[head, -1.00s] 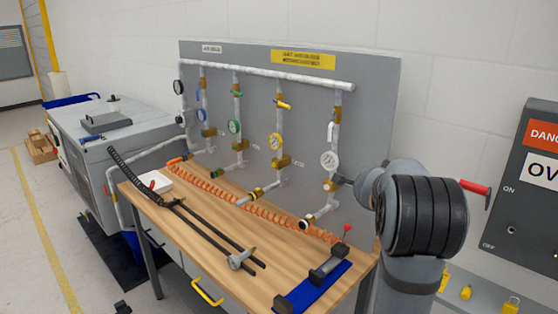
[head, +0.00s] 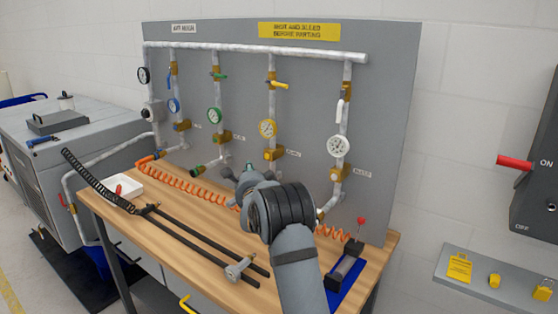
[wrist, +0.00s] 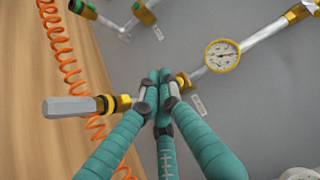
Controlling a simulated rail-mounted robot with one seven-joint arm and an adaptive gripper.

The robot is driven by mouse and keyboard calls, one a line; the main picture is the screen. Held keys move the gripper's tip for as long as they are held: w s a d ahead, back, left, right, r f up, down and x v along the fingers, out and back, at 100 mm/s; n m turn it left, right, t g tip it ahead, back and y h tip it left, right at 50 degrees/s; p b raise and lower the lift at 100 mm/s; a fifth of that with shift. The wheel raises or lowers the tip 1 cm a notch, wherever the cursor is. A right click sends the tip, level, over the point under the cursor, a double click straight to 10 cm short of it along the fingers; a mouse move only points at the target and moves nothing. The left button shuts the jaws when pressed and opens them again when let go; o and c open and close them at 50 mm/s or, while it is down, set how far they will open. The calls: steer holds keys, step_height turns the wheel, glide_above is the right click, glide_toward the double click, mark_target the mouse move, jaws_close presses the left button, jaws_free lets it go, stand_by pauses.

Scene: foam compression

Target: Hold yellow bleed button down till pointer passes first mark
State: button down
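The yellow line's gauge (head: 267,129) has a white dial and yellow rim; the wrist view shows it (wrist: 222,55) right of my fingertips. Its pointer is too small to read against the marks. A brass block (head: 273,153) sits below the gauge. In the wrist view this block (wrist: 184,82) is partly hidden behind my fingertips. I cannot make out the bleed button, nor whether the fingers touch the block. My gripper (wrist: 160,78) has teal fingers closed together at the tips, with nothing visible between them. In the head view my gripper (head: 248,180) is before the yellow line's lower end.
A yellow-ringed fitting with a grey end (wrist: 98,105) lies left of my fingers. An orange coiled hose (head: 190,185) runs along the wooden bench (head: 215,255). The white-gauge line (head: 338,146) stands to the right. Black rods (head: 200,240) lie on the bench.

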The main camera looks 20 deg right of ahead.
mark_target(267, 156)
steer(key=shift+w+a+f, duration=0.15)
steer(key=shift+w+a, duration=0.1)
steer(key=shift+a, duration=0.25)
steer(key=shift+w+a+f, duration=0.15)
steer(key=shift+w+a, duration=0.05)
steer(key=shift+a, duration=0.25)
steer(key=shift+s, duration=0.1)
steer(key=shift+w+d+r+p, duration=0.2)
steer(key=shift+w+d+p, duration=0.25)
steer(key=shift+p, duration=0.2)
steer(key=w+d+p, duration=0.2)
steer(key=d, duration=0.1)
steer(key=w+d+p, duration=0.1)
steer(key=w+d, duration=0.1)
steer(key=shift+f, duration=0.25)
steer(key=shift+w+d, duration=0.4)
steer(key=shift+d, duration=0.1)
